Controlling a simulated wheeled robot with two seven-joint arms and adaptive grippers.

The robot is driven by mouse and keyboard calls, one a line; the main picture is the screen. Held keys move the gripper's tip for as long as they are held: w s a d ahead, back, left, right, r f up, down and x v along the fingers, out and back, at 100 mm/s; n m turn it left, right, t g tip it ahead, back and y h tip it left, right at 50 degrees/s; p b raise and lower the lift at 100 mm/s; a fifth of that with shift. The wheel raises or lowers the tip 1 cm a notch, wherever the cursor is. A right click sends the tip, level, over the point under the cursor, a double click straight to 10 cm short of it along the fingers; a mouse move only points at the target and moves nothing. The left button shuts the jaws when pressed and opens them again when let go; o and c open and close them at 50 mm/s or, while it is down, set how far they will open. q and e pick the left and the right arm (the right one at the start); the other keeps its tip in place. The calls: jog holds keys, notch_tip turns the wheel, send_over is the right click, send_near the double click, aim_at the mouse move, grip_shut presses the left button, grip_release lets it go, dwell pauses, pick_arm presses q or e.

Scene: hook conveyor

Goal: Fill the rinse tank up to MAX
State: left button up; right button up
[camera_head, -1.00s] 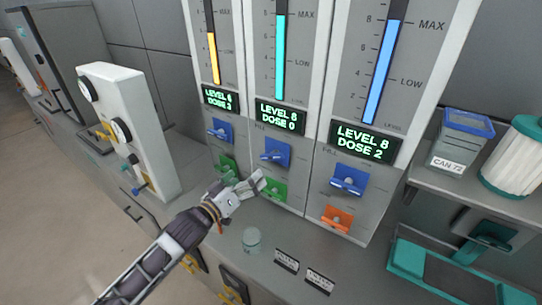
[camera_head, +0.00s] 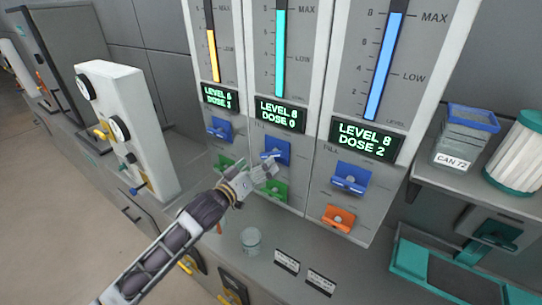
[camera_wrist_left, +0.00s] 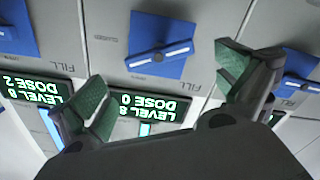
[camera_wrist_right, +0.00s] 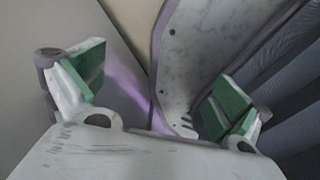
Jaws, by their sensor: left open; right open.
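Three upright tank gauges stand side by side: yellow (camera_head: 213,55), teal (camera_head: 280,55) and blue (camera_head: 380,75). I cannot read which is the rinse tank. The middle display (camera_head: 280,113) reads LEVEL 8, DOSE 0; the right display (camera_head: 363,139) reads LEVEL 8, DOSE 2. My left gripper (camera_head: 266,172) is open in front of the middle panel, by its blue FILL lever (camera_head: 276,150) and above its green lever (camera_head: 275,191). In the left wrist view the blue lever (camera_wrist_left: 160,55) shows between the spread fingers, apparently untouched. My right gripper (camera_wrist_right: 155,95) is open and empty.
The left panel has a blue lever (camera_head: 219,129); the right panel has blue (camera_head: 349,178) and orange (camera_head: 338,217) levers. A small clear cup (camera_head: 250,241) stands on the counter below. A white gauge box (camera_head: 125,130) is left.

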aim_at(272, 152)
pick_arm(q)
jog(key=shift+b+x, duration=1.3)
jog(key=shift+x, duration=2.25)
jog(key=c, duration=0.8)
jog(key=shift+d+r+m+p, duration=0.1)
jog(key=shift+m+p, duration=0.5)
jog(key=shift+p, duration=0.05)
jog(key=shift+m+p, duration=0.8)
jog(key=shift+m, duration=0.9)
jog(key=shift+p, duration=0.3)
jog(key=o, duration=0.8)
pick_arm(e)
jog(key=shift+d+r, duration=0.2)
jog(key=shift+r, duration=0.2)
